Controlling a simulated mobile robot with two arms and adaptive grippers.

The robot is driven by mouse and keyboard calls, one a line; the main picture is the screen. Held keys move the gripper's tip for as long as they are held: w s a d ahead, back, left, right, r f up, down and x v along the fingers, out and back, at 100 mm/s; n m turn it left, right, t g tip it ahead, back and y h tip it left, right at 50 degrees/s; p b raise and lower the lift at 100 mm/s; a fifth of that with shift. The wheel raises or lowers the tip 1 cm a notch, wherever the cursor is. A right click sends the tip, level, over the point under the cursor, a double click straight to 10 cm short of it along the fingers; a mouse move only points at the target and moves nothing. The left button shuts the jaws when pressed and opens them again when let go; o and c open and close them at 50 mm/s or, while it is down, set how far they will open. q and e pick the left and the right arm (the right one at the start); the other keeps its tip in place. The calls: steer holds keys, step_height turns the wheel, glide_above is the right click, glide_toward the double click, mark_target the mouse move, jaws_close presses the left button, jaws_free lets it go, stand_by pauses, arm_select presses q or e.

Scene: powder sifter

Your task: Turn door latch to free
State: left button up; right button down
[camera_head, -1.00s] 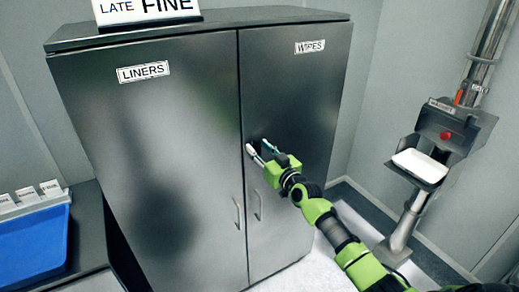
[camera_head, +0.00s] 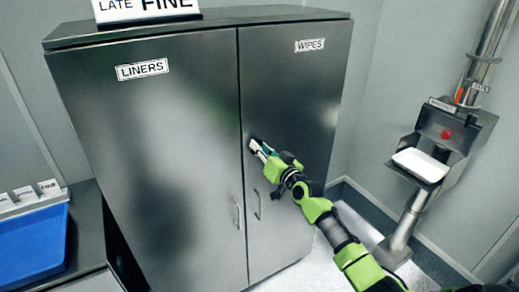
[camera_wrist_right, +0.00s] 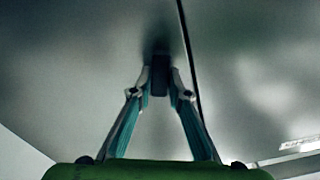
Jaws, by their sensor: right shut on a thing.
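A dark grey two-door cabinet (camera_head: 170,180) stands ahead, its doors meeting at a vertical seam. A small dark latch (camera_wrist_right: 160,72) sits on the right-hand door, close beside the seam. My right gripper (camera_head: 258,147) reaches in from the lower right. In the wrist view, the right gripper's fingertips (camera_wrist_right: 161,84) are shut on the latch, one on each side. In the head view the fingers mostly hide the latch, so its angle is hard to tell. Both doors look closed. My left gripper is not in view.
Two bar handles (camera_head: 257,205) sit below the gripper near the seam. A "LINERS" label (camera_head: 143,69) and a "WIPES" label (camera_head: 310,45) mark the doors. A blue tray (camera_head: 32,240) lies at the left. A chute with a white tray (camera_head: 420,165) stands at the right.

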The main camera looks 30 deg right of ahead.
steer(key=shift+d+f+m, duration=0.1)
steer(key=shift+f+m, duration=0.05)
steer(key=shift+m, duration=3.15)
steer(key=shift+d+f+m, duration=0.1)
steer(key=shift+f+m, duration=0.05)
steer(key=shift+m, duration=3.45)
steer(key=c, duration=1.9)
jaws_free()
steer(key=shift+s, duration=0.1)
steer(key=s, duration=1.1)
steer(key=shift+s, duration=0.4)
steer(key=shift+f, duration=0.15)
